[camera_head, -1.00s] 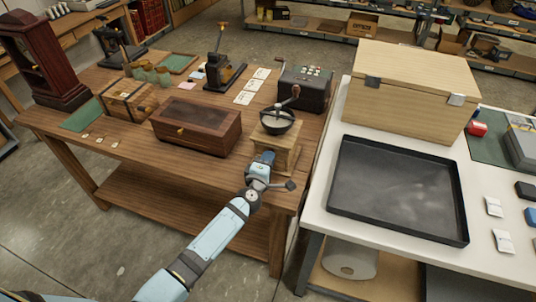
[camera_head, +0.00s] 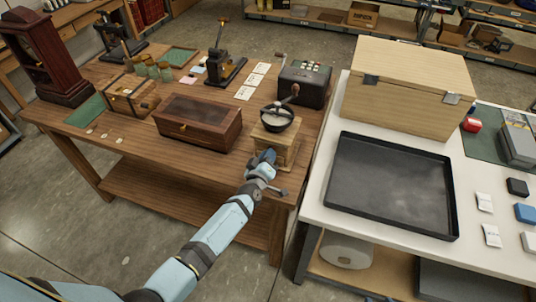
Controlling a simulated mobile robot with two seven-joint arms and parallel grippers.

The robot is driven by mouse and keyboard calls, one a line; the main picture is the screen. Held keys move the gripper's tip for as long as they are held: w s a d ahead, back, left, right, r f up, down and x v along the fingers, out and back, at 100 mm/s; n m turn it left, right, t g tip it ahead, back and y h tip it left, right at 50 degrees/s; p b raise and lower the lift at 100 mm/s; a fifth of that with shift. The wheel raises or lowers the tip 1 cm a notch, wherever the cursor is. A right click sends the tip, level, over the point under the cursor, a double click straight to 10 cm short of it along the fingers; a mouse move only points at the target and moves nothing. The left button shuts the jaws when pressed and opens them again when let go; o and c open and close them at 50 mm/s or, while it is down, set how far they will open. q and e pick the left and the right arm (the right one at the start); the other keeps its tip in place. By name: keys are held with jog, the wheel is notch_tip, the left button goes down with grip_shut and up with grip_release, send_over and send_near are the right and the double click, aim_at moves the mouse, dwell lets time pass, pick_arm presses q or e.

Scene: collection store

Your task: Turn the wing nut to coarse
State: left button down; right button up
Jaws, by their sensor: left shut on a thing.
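The coffee grinder (camera_head: 287,142) stands at the table's near right corner. It has a wooden box body, a dark metal bowl (camera_head: 276,118) and a crank with a knob (camera_head: 294,89) on top. The wing nut cannot be made out at this size. My left gripper (camera_head: 267,156) is at the grinder's near side, below the bowl. It is shut on a part of the grinder; the gripper itself hides which part. My right gripper is not in view.
A glass-topped wooden box (camera_head: 198,122) stands close left of the grinder, and a dark keyed machine (camera_head: 304,83) behind it. Right of a narrow gap, a white table (camera_head: 330,218) bears a black tray (camera_head: 386,233) and a large wooden case (camera_head: 408,100).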

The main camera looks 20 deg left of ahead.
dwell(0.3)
pick_arm(q)
jog(key=c, duration=1.2)
grip_release()
jog(key=shift+o, duration=0.2)
jog(key=shift+s, duration=0.15)
jog(key=s+b, duration=0.1)
jog(key=s, duration=1.2)
jog(key=shift+s+a, duration=0.25)
jog(key=shift+s, duration=0.05)
jog(key=s+f+m+g+h, duration=0.2)
jog(key=s+f+m+g, duration=0.2)
jog(key=s, duration=1.6)
jog(key=m+g, duration=0.3)
jog(key=m, duration=0.4)
jog(key=shift+s+f+m+h, duration=0.15)
jog(key=shift+s+m+h, duration=0.15)
jog(key=shift+s+m, duration=0.1)
